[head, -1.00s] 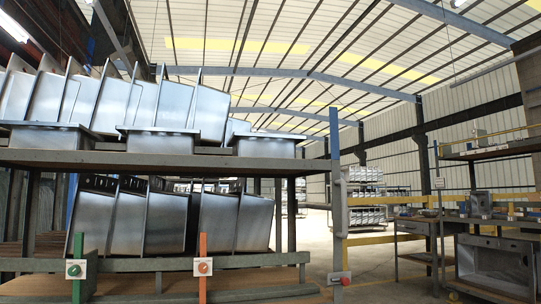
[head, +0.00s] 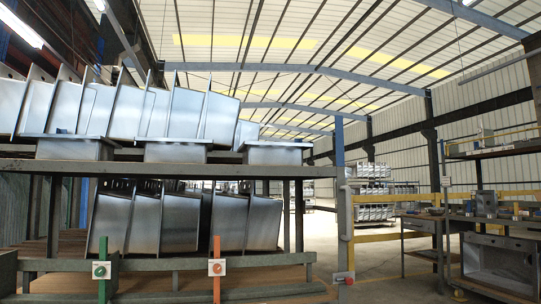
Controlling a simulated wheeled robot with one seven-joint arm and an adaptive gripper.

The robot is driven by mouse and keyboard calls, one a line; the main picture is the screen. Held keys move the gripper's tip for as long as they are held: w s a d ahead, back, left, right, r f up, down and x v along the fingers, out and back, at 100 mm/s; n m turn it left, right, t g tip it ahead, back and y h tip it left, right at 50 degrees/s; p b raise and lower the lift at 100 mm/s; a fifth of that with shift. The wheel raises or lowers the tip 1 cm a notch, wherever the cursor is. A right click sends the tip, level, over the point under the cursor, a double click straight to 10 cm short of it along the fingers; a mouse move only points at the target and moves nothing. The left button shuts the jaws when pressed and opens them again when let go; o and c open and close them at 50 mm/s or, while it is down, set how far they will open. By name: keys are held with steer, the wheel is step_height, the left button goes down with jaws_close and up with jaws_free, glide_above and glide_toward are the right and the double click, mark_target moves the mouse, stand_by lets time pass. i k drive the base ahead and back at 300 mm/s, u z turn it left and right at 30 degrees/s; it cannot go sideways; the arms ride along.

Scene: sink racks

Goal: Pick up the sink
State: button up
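Several grey metal sinks stand on a rack at the left in the head view. On the upper shelf (head: 215,170), a row of sinks (head: 180,115) stands tilted on edge. In front of them, several sinks lie with their rims up and basins down, such as the one at the right end (head: 273,153), one in the middle (head: 176,152) and one at the left (head: 75,148). More sinks (head: 163,222) stand on edge on the lower shelf. My gripper is not in view.
Workbenches (head: 490,235) are at the right. Open floor (head: 385,265) lies between.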

mark_target(260, 153)
steer(key=z, duration=0.35)
steer(key=i, duration=0.85)
steer(key=u, duration=0.25)
